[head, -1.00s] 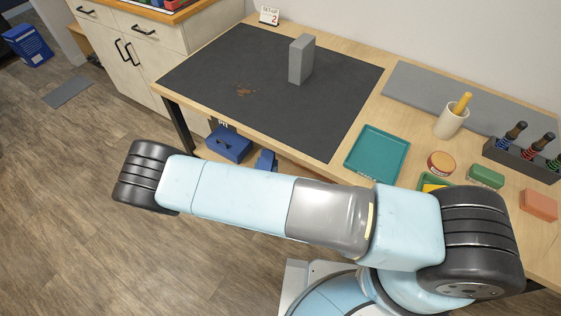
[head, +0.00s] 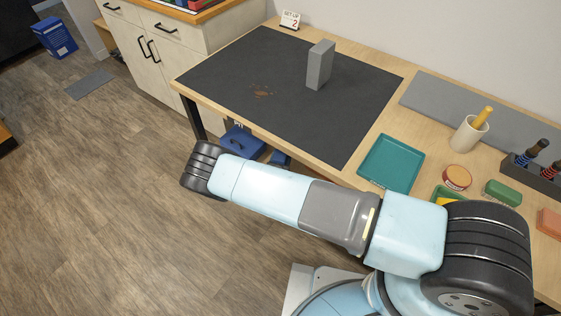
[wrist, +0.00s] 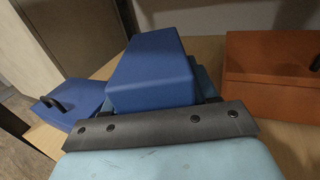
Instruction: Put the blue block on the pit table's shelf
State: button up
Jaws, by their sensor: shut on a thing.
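The blue block (wrist: 150,70) fills the middle of the wrist view, and my gripper (wrist: 158,100) is shut on it. Its fingers are mostly hidden behind the block and the dark bolted edge of my wrist. The light wooden shelf (wrist: 208,48) shows behind and beside the block; I cannot tell whether the block touches it. In the head view the pit table (head: 300,148) stands ahead, and a blue patch (head: 280,158), probably the block, shows below its front edge. My arm hides my gripper there.
A blue toolbox (wrist: 70,105) is close left of the block; it also shows under the table (head: 240,142). An orange-red box (wrist: 272,75) is on the right. Shelf surface shows between block and orange-red box. A grey block (head: 320,65) and teal tray (head: 391,163) are on the tabletop.

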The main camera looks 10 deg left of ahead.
jog(key=shift+f, duration=1.5)
jog(key=shift+f, duration=0.1)
jog(key=o, duration=1.4)
jog(key=s, duration=1.2)
